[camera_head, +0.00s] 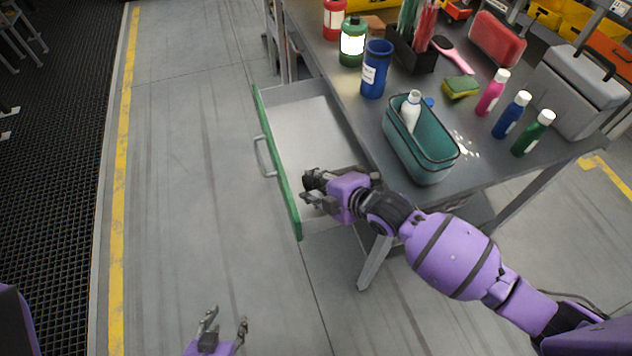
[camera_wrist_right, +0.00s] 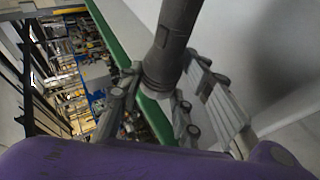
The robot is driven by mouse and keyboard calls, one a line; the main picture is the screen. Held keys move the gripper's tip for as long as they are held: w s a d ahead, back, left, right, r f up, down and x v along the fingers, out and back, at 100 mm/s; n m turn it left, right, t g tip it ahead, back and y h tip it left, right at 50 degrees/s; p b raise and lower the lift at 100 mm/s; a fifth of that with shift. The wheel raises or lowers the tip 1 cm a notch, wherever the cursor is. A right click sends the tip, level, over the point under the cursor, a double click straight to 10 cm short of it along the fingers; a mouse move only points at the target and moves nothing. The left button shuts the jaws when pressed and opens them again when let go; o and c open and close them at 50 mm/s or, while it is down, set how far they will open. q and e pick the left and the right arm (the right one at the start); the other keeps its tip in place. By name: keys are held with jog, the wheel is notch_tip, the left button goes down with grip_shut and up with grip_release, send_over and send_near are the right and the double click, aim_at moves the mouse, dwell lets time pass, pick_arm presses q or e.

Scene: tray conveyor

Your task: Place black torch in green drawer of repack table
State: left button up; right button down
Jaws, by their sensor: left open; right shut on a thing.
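The green drawer (camera_head: 277,165) of the repack table (camera_head: 345,75) is pulled open, and its grey inside is bare where I can see it. My right gripper (camera_head: 308,188) is over the front part of the open drawer. In the right wrist view my right gripper (camera_wrist_right: 160,105) is shut on the black torch (camera_wrist_right: 170,45), with the green drawer front (camera_wrist_right: 112,35) just beside it. In the head view the torch is mostly hidden by the gripper. My left gripper (camera_head: 226,325) is open and empty, low over the floor, away from the table.
The floor left of the drawer is clear.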

jog(key=shift+f, duration=0.6)
jog(key=c, duration=1.3)
grip_release()
jog(key=shift+o, duration=0.2)
jog(key=shift+r, duration=0.15)
jog(key=v, duration=1.2)
jog(key=shift+r, duration=0.45)
jog(key=shift+s, duration=0.1)
